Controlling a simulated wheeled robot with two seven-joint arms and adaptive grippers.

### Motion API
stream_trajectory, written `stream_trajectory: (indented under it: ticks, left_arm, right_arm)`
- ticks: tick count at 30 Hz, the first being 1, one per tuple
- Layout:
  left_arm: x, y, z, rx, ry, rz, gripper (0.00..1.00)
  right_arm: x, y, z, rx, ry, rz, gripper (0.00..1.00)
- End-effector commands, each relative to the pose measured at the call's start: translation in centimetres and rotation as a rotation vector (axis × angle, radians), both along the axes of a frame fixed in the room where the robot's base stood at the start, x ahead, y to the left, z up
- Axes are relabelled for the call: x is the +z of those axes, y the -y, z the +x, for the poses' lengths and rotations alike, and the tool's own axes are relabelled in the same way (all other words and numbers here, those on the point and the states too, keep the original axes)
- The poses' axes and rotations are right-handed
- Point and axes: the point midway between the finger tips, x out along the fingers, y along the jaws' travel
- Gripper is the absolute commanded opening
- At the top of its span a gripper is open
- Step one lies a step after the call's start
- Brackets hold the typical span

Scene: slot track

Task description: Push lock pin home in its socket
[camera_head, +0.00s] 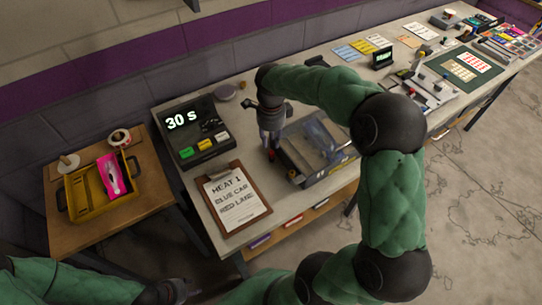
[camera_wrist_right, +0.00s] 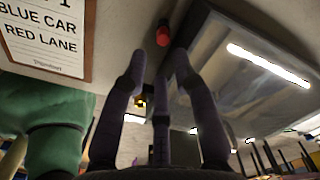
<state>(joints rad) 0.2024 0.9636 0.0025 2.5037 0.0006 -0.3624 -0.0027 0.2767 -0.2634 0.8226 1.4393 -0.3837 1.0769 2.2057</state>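A small red piece (camera_wrist_right: 163,36), which may be the lock pin's head, shows just beyond my right fingertips in the right wrist view. In the head view a red spot (camera_head: 270,155) shows under the same gripper, beside the clear-lidded case (camera_head: 318,145). My right gripper (camera_head: 270,138) points down there; in the wrist view its fingers (camera_wrist_right: 160,58) stand apart with nothing visibly clamped between them. I cannot tell whether they touch the red piece. The socket is hidden. My left gripper (camera_head: 172,291) is low at the bottom left, dark and partly out of view, away from the bench.
A clipboard (camera_head: 233,197) reading "HEAT 1, BLUE CAR, RED LANE" lies left of the case. A timer box (camera_head: 192,130) showing "30 s" stands behind it. A side table holds a yellow tray (camera_head: 74,200) with a pink item. Clutter fills the bench's far right.

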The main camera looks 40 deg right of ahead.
Motion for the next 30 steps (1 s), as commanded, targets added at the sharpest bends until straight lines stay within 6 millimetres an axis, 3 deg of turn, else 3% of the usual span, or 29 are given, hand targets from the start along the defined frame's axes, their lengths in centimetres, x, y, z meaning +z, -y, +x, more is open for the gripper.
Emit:
stream_trajectory:
  ticks: [2,8,18,26,29,30]
  left_arm:
    - [-0.5,0.0,0.0,0.000,0.000,0.000,0.40]
    - [-0.8,0.0,0.0,0.000,0.000,0.000,0.40]
    - [-2.7,0.0,0.0,0.000,0.000,0.000,0.40]
    - [-2.6,0.0,0.0,0.000,0.000,0.000,0.40]
    - [-2.6,0.0,0.0,0.000,0.000,0.000,0.40]
    - [-2.6,0.0,0.0,0.000,0.001,0.000,0.40]
  right_arm:
    - [-1.2,0.0,0.0,-0.001,-0.001,0.001,0.29]
    - [-2.4,0.1,0.0,-0.001,-0.001,0.001,0.29]
    - [-6.6,0.3,0.2,-0.001,0.000,0.000,0.29]
    - [-6.8,0.3,0.2,0.000,0.001,-0.001,0.29]
    - [-6.8,0.3,0.2,0.000,0.001,-0.001,0.00]
    - [-6.8,0.3,0.2,0.000,0.001,-0.001,0.00]
